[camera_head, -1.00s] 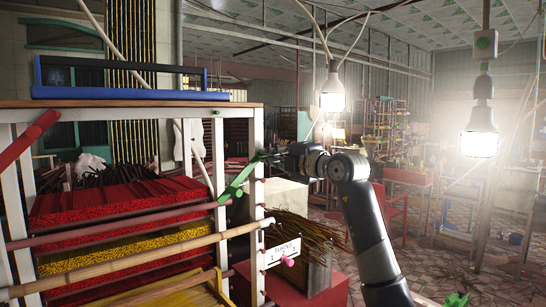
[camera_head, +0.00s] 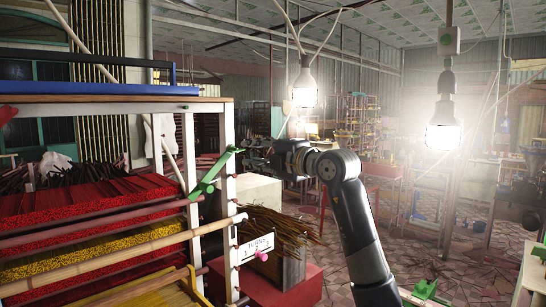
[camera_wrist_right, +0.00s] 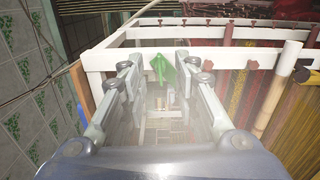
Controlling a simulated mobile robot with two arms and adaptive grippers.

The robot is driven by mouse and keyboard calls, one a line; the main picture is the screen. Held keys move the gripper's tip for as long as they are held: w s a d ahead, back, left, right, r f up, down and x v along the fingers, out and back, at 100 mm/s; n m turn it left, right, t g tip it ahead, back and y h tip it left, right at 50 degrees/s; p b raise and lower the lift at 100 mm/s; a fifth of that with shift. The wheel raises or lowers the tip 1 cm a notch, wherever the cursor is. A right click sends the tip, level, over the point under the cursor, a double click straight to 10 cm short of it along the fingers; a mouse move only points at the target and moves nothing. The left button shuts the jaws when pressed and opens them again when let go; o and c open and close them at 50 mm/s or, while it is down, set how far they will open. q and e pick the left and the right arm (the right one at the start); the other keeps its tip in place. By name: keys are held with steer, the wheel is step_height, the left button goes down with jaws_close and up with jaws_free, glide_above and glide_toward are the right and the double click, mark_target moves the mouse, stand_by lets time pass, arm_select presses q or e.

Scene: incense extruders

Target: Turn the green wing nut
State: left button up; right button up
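The green wing nut (camera_head: 212,174) is on the upright white post of the rack in the head view, slanting up to the right. In the right wrist view the green wing nut (camera_wrist_right: 163,69) shows between the finger tips, near the white frame. My right gripper (camera_head: 247,159) is close to the right of the nut's upper end. In the wrist view the fingers of my right gripper (camera_wrist_right: 158,75) are spread, one on each side of the nut. I cannot tell whether either touches it. My left gripper is not in view.
A white sign reading TURNS (camera_head: 256,247), with a pink knob, is on the rack below the nut. Red and yellow incense bundles (camera_head: 85,207) fill the rack, with bamboo poles (camera_head: 130,258) across its front. A crate of brown sticks (camera_head: 290,260) stands to the right.

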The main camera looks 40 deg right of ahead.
steer(key=s, duration=0.7)
steer(key=shift+s+d, duration=0.2)
steer(key=shift+d, duration=0.1)
